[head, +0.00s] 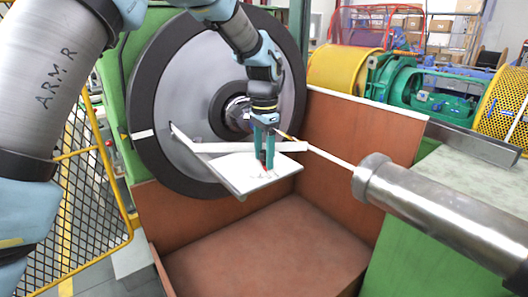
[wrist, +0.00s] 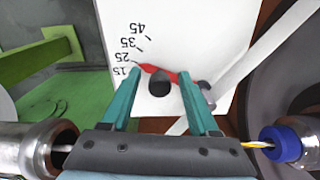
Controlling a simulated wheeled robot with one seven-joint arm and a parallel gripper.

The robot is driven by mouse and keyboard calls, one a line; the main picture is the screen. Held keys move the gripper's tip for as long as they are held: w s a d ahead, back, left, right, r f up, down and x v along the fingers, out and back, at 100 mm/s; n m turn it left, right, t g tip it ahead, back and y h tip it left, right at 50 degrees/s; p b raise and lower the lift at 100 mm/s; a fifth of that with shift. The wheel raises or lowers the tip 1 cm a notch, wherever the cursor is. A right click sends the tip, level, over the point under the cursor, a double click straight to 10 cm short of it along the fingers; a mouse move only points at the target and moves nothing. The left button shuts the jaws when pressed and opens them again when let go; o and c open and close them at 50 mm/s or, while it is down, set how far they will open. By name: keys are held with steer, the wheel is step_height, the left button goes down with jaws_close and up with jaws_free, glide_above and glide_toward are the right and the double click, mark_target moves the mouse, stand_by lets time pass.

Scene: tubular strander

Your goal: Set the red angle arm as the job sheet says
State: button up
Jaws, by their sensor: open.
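The red angle arm (wrist: 165,71) lies across a white plate (wrist: 185,25) marked 15, 25, 35 and 45. Its left tip is by the 15 and 25 marks; I cannot tell the exact reading. A dark round spot (wrist: 159,83) is just below the arm. My gripper (wrist: 160,74) is open, its teal fingers either side of the arm's middle stretch; contact is unclear. In the head view my gripper (head: 264,166) points down at the white plate (head: 232,178), hiding most of the red arm (head: 263,158). I see no readable job sheet.
A large grey disc (head: 185,85) with a dark rim stands behind the plate. A white bar (head: 330,157) runs to a steel cylinder (head: 440,205) at right. A red-brown bin (head: 270,245) lies below. A yellow mesh guard (head: 75,190) stands left.

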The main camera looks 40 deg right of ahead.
jaws_close()
stand_by(0.5)
stand_by(1.0)
